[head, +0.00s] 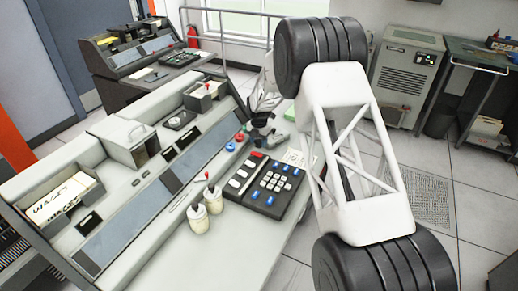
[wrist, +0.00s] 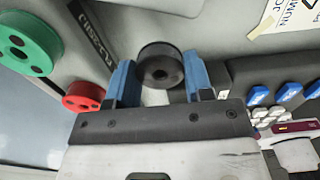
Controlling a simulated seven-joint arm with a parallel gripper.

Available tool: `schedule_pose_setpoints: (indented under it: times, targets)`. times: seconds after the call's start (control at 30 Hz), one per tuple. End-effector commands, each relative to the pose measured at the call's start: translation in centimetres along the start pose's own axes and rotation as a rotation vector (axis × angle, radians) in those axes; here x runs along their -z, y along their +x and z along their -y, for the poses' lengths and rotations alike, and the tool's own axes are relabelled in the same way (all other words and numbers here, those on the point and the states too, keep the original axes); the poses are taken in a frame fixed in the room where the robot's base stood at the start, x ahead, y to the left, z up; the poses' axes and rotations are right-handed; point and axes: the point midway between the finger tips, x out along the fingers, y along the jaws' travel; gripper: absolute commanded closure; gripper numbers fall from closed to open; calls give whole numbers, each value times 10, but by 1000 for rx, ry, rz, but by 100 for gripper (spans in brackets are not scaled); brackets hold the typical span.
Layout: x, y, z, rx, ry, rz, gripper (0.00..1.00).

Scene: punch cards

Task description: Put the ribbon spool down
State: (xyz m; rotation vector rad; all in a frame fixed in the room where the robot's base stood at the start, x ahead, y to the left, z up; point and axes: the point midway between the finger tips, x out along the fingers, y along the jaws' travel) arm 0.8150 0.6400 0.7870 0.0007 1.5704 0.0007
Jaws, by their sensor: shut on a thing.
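A dark round spool (wrist: 160,65), apparently the ribbon spool, sits between the two blue fingers of my gripper (wrist: 162,84) in the wrist view. The fingers are shut on its sides. In the head view my gripper (head: 262,137) is small and dark, low over the far right end of the grey console, beyond the keypad. The spool cannot be made out clearly there. I cannot tell whether the spool touches the surface below it.
A green disc (wrist: 27,45) and a red disc (wrist: 83,97) lie left of my gripper. A paper sheet (wrist: 285,15) lies to the right.

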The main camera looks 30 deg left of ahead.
Motion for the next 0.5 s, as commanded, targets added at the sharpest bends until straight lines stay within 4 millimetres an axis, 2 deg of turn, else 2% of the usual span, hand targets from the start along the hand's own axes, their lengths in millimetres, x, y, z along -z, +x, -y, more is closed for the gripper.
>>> schedule_pose_setpoints:
  times: [0.3, 0.5]
  targets:
    - [0, 1, 0, 0, 0, 0, 75]
    - [0, 18, 0, 1, 0, -1, 75]
